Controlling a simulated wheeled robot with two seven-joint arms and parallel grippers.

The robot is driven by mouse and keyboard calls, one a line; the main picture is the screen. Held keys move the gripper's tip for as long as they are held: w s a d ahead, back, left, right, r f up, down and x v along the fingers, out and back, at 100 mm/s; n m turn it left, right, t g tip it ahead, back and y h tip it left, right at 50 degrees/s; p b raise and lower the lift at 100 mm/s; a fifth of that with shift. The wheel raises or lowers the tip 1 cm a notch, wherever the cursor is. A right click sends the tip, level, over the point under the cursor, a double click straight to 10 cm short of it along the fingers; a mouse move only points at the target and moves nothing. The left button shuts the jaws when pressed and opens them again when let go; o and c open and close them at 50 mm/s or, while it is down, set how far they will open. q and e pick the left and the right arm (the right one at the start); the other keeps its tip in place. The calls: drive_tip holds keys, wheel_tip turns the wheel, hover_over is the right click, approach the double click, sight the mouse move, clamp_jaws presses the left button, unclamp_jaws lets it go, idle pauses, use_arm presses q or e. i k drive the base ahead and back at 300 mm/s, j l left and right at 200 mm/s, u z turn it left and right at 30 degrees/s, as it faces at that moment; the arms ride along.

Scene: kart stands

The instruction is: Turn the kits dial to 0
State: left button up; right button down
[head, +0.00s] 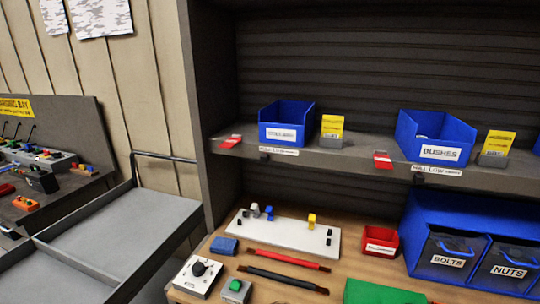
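A white box (187,284) with a black round knob (199,268) sits at the front left of the wooden bench. It looks like a dial, but its markings are too small to read, so I cannot tell its setting or whether it is the kits dial. Neither of my grippers shows in the head view.
A grey box with a green button (235,286) stands right of the dial box. Red and black bars (290,260), a white board (285,233) and a red bin (381,246) lie behind. Blue bins (287,112) stand on the shelf (345,162). A grey cart (130,225) is left.

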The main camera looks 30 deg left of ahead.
sight(198, 268)
drive_tip(key=u, duration=0.95)
